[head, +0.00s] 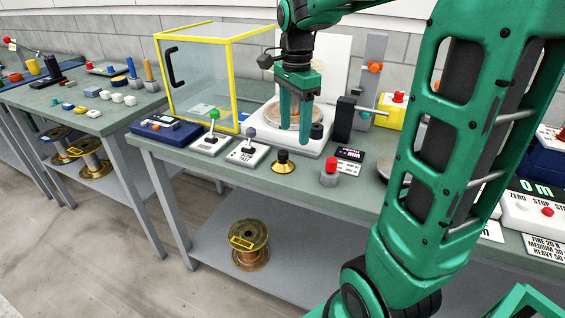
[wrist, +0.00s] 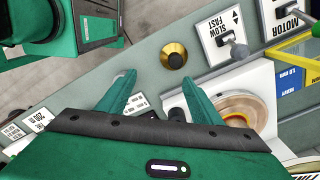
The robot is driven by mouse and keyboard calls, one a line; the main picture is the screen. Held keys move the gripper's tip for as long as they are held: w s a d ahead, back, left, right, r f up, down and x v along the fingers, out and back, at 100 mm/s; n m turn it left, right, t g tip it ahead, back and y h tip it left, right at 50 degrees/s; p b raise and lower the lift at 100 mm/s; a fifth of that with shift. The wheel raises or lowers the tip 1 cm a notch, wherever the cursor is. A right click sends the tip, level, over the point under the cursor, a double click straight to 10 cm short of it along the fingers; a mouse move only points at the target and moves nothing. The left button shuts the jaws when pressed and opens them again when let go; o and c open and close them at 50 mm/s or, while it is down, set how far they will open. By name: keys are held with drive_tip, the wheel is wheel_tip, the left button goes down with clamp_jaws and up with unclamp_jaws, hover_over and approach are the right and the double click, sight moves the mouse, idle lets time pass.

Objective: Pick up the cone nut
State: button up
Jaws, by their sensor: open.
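The cone nut is a brass cone with a dark top (head: 283,163). It stands on the green-grey bench top near the front edge, apart from other things. In the wrist view the cone nut (wrist: 174,57) shows from above, just beyond the fingertips. My gripper (head: 295,135) is open and empty, fingers pointing down. In the head view it is above and behind the cone nut, over the front of a white machine base (head: 265,133). In the wrist view my gripper (wrist: 157,82) has its two fingers spread, with bare bench between the tips.
Left of the cone nut are two lever boxes, one with a grey knob (head: 248,150) and one with a green knob (head: 211,142). A red-button post (head: 329,172) stands to its right. A yellow-framed clear guard (head: 200,85) stands behind. A wire spool (head: 249,245) is on the lower shelf.

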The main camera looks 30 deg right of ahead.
sight(283, 151)
drive_tip(key=w, duration=0.1)
drive_tip(key=w+a+m, duration=0.1)
drive_tip(key=w, duration=0.1)
drive_tip(key=shift+r, duration=0.1)
drive_tip(key=shift+w+m, duration=0.15)
drive_tip(key=shift+m, duration=0.25)
drive_tip(key=shift+a+f, duration=0.15)
drive_tip(key=shift+f, duration=5.2)
drive_tip(key=c, duration=1.2)
